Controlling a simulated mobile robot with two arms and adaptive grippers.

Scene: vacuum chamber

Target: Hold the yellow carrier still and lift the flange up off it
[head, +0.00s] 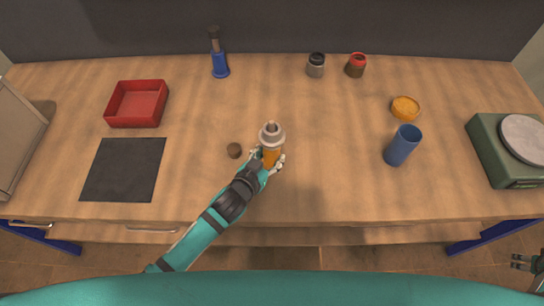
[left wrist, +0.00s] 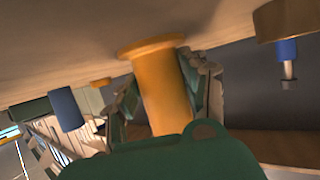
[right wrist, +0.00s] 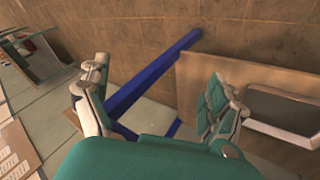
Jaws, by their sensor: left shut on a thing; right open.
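The yellow carrier (head: 271,157) stands upright near the middle of the table's front half. The grey metallic flange (head: 272,135) sits on top of it. My left gripper (head: 268,158) is shut on the carrier's body below the flange. In the left wrist view the carrier (left wrist: 162,92) shows between the two fingers, its wider base against the tabletop; the flange is hidden there. My right gripper (head: 523,262) is at the far lower right of the head view, off the table. It is open and empty in the right wrist view (right wrist: 154,80).
A small brown round piece (head: 234,150) lies just left of the carrier. A blue cup (head: 403,145) and orange dish (head: 405,107) stand to the right, a dark mat (head: 124,170) and red tray (head: 110,120) to the left. Table between carrier and cup is clear.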

